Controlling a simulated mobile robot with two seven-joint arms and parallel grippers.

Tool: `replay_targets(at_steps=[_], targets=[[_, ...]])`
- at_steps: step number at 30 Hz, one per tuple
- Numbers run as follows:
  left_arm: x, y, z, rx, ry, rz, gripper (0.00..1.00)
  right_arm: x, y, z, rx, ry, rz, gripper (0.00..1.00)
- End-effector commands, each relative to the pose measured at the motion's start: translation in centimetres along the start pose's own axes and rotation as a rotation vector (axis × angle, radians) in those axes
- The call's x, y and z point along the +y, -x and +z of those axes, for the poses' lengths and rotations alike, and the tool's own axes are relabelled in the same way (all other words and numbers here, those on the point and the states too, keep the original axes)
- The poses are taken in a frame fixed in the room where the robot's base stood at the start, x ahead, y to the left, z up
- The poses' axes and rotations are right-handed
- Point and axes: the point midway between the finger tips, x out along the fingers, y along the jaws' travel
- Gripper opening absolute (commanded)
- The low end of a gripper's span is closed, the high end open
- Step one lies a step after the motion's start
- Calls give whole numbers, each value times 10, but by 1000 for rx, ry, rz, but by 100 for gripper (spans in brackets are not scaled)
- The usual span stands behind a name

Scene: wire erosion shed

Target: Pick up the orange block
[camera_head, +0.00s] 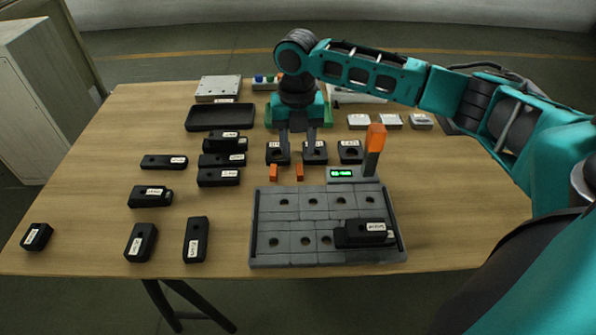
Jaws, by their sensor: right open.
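Two small orange blocks stand side by side on the wooden table, behind the grey plate: a left one (273,172) and a right one (299,171). My right gripper (298,147) points down just behind them in the picture, its two fingers apart with nothing between them. Its height above the table is hard to tell. The orange blocks are not held. My left gripper is not in view.
A grey plate (278,202) with holes carries a black labelled block (358,234). An upright orange-topped post (375,140) stands by a green display (341,173). Several black labelled blocks lie left; a black tray (220,117) is behind.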

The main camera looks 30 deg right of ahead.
Motion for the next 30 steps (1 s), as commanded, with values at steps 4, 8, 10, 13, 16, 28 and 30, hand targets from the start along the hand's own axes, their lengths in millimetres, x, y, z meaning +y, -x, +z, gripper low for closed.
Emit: replay_targets(at_steps=[4, 8, 10, 13, 16, 28, 30], targets=[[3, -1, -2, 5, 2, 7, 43, 0, -20, 0, 1, 0, 0, 46], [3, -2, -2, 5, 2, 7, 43, 0, -28, 0, 0, -1, 1, 46], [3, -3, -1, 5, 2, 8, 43, -2, -36, 1, 1, -1, 0, 46], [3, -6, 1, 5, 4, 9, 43, -5, -52, 3, 1, -1, -1, 46], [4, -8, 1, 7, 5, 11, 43, -6, -66, 4, 1, 0, 0, 46], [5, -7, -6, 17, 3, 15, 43, -6, -76, 4, -1, 1, 1, 43], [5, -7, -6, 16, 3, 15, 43, -6, -76, 4, -1, 0, 1, 36]])
